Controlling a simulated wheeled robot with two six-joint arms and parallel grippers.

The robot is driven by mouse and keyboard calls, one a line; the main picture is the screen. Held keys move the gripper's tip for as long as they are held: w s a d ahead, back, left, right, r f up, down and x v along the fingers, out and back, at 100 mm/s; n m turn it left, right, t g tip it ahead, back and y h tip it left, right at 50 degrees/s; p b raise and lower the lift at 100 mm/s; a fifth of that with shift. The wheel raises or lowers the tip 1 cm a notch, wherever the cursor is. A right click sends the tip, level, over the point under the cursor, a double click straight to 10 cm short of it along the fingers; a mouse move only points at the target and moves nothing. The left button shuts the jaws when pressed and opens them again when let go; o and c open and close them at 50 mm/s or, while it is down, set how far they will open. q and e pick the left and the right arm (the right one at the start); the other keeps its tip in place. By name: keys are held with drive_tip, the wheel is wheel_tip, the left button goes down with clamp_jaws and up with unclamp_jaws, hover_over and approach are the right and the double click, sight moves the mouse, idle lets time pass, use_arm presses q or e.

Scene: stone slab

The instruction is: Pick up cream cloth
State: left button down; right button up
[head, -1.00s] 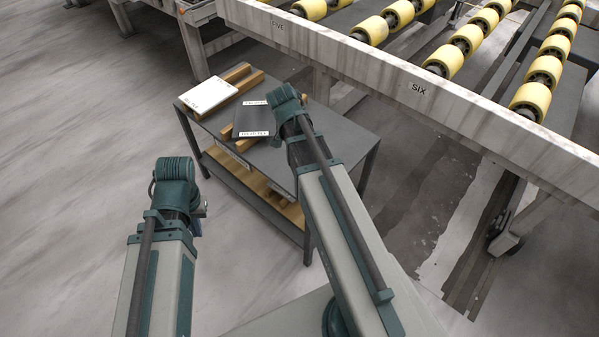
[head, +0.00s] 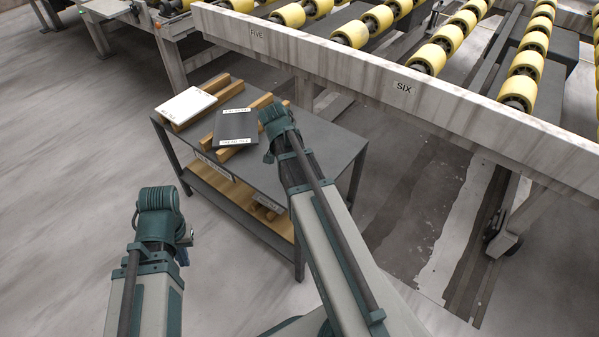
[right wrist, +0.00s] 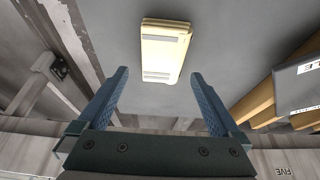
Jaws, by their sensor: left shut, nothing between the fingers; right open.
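The cream cloth (right wrist: 165,50) lies on the grey table top in the right wrist view, a flat, folded-looking cream pad with a grey band near each end. My right gripper (right wrist: 160,78) is open and empty, its two blue fingers short of the cloth and spread to either side of its line. In the head view the cloth is not visible, and my right arm covers part of the table top. My left gripper (head: 185,250) is shut and empty, low at the left, in front of the table and away from it.
The grey table (head: 322,140) holds a white slab (head: 187,105) and a dark slab (head: 236,127) on wooden bars. Its lower shelf (head: 225,195) holds more items. A roller conveyor with a pale rail (head: 340,72) runs behind. Open floor (head: 60,190) lies to the left.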

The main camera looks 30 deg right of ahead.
drive_tip(key=b+x, duration=0.4)
drive_tip(key=shift+w+a+f, duration=0.15)
drive_tip(key=shift+w+f, duration=0.05)
drive_tip(key=shift+f, duration=0.15)
drive_tip(key=shift+w+d+f+b, duration=0.1)
drive_tip(key=shift+d+f+b, duration=0.15)
drive_tip(key=shift+b, duration=0.2)
drive_tip(key=c, duration=1.2)
drive_tip(key=shift+r, duration=0.15)
